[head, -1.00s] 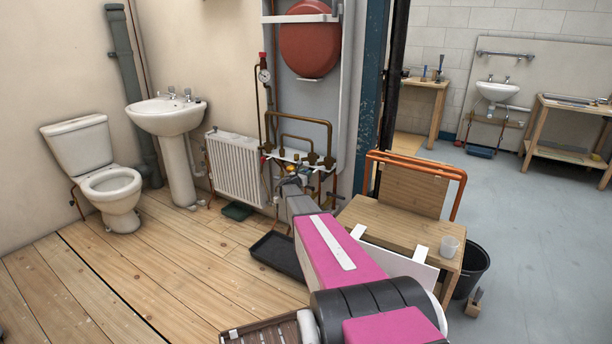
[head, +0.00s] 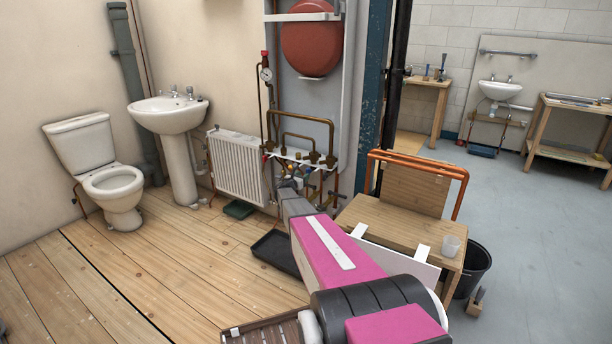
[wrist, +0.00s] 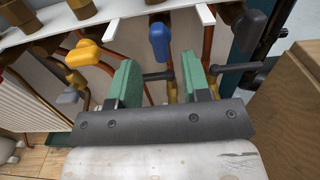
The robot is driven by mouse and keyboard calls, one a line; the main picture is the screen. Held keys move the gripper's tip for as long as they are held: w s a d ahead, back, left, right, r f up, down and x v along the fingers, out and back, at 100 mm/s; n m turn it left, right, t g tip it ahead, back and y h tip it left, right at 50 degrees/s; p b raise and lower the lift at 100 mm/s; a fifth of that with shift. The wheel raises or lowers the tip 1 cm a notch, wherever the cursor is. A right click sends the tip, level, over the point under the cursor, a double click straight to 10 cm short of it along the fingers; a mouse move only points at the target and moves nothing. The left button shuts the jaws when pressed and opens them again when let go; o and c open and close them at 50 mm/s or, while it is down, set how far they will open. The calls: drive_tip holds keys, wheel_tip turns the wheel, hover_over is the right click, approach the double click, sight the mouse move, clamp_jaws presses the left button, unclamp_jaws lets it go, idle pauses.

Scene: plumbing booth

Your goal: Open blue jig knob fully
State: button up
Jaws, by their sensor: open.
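The blue knob (wrist: 160,41) shows in the wrist view, hanging upright on a valve stem below a white rail. My gripper (wrist: 160,62) is open, with one green finger to the left of the knob and one to the right. The knob lies beyond the fingertips in the picture, near the middle of the gap. No contact between fingers and knob shows. In the head view my arm reaches to the pipework, and the gripper end is too small and partly hidden to make out.
A yellow knob (wrist: 88,53) is left of the blue one and a grey knob (wrist: 254,24) is right. Copper pipes run behind. The radiator (head: 238,165) is left of the pipework; a wooden bench (head: 400,232) stands to the right.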

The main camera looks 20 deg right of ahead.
drive_tip(key=v, duration=0.5)
drive_tip(key=shift+s+a, duration=0.2)
drive_tip(key=s+a+f+m+g+y, duration=0.1)
drive_tip(key=s+a+m+g+y, duration=0.2)
drive_tip(key=s+m, duration=0.7)
drive_tip(key=s+a+f+m+g+y, duration=0.15)
drive_tip(key=s+m+g, duration=0.35)
drive_tip(key=s, duration=0.9)
drive_tip(key=s+a+m+g+y, duration=0.1)
drive_tip(key=s+a+m+y, duration=0.4)
drive_tip(key=s+a, duration=0.3)
drive_tip(key=s+a+r+m+g+y, duration=0.1)
drive_tip(key=s+a+m+g+y, duration=0.1)
drive_tip(key=s+a+m+y, duration=0.2)
drive_tip(key=s+a+m, duration=0.1)
drive_tip(key=s+a, duration=0.2)
drive_tip(key=s, duration=0.5)
drive_tip(key=shift+s+a+m+y, duration=0.35)
drive_tip(key=shift+s+a+m, duration=0.05)
